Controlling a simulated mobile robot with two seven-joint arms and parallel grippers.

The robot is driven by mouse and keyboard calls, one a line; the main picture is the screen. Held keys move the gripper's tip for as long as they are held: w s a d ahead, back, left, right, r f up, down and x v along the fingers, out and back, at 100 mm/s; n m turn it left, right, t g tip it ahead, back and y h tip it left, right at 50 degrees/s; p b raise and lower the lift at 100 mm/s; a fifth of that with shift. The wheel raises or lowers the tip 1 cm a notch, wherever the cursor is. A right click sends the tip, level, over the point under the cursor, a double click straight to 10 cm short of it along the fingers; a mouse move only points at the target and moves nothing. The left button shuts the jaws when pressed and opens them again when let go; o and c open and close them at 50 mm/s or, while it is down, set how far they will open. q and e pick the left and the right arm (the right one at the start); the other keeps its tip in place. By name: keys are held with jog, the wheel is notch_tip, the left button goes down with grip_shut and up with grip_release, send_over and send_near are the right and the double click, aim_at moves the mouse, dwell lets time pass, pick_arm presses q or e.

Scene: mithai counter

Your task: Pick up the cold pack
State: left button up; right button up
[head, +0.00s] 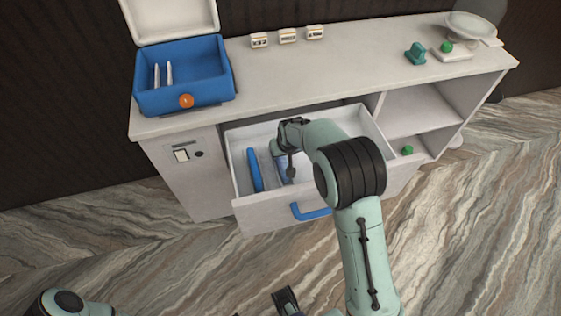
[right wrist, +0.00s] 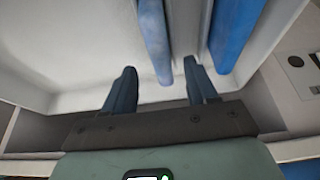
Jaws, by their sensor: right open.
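Two thin blue slabs that look like cold packs stand on edge in the open drawer. One slab (head: 255,170) is at the drawer's left; it also shows at the upper right of the right wrist view (right wrist: 237,35). The other slab (head: 284,172) is partly hidden by my right gripper (head: 289,158). In the right wrist view my right gripper (right wrist: 161,84) is open, and this second slab (right wrist: 154,38) runs between its fingers without being gripped. Whether a finger touches it I cannot tell. My left gripper (head: 287,300) is at the bottom edge, partly cut off.
The white drawer (head: 375,127) has a blue handle (head: 310,212). A blue open box (head: 153,100) with an orange knob (head: 186,101) stands on the counter (head: 330,78). Small labelled blocks (head: 288,36) and a teal item (head: 415,54) stand farther right. The drawer's right part looks empty.

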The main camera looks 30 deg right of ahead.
jog(key=shift+w+b+x, duration=0.15)
jog(key=shift+b+x, duration=0.1)
jog(key=shift+x, duration=1.4)
jog(key=shift+w+b+x, duration=0.15)
jog(key=shift+b+x, duration=0.05)
jog(key=shift+x, duration=1.45)
jog(key=shift+r, duration=0.1)
jog(key=shift+f, duration=0.25)
grip_shut()
